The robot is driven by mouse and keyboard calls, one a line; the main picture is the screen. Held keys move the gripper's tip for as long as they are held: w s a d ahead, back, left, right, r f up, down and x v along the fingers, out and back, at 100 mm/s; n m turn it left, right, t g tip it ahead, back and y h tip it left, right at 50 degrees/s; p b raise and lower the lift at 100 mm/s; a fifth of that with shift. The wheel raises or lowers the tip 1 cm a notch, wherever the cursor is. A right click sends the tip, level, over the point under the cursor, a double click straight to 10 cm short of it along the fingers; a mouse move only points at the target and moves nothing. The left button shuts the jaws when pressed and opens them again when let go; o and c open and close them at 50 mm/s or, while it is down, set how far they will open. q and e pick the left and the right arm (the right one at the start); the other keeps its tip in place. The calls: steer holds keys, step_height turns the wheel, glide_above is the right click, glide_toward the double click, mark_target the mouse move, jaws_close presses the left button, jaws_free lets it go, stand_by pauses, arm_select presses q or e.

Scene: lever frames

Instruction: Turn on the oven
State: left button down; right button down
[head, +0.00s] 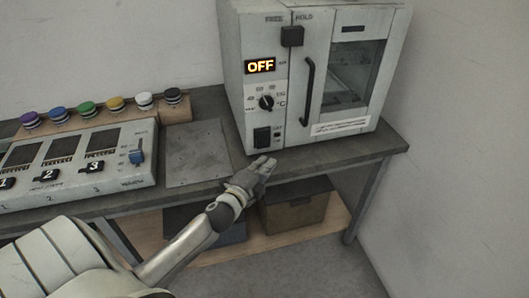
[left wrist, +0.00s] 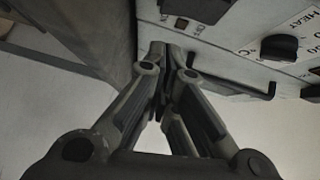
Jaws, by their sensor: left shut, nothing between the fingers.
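The white oven (head: 318,128) stands on the right end of the workbench. My left gripper (head: 265,163) is shut and empty, just below and in front of that switch near the bench's front edge. In the left wrist view the closed fingers (left wrist: 172,52) point toward the panel's lower part; the dark switch (left wrist: 205,8) is at the top and the knob (left wrist: 279,47) at the right. Contact cannot be told. My right gripper is not seen.
The workbench (head: 225,180) runs along the wall, with a flat metal plate (head: 197,150) left of the oven. A numbered control box (head: 120,175) and a rack of coloured caps (head: 115,105) stand further left. A box (head: 295,213) sits on the shelf below.

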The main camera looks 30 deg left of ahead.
mark_target(263, 139)
arm_select(q)
steer(key=w+a, duration=0.2)
steer(key=w, duration=0.1)
steer(key=shift+w+f, duration=0.15)
steer(key=shift+w, duration=0.05)
steer(key=shift+w+a+f, duration=0.15)
steer(key=shift+w+a, duration=0.3)
steer(key=shift+a, duration=0.15)
steer(key=shift+w+a+f+t+b, duration=0.25)
steer(key=shift+f+b, duration=0.2)
steer(key=shift+b, duration=0.8)
steer(key=shift+r+p, duration=0.3)
steer(key=shift+f, duration=0.1)
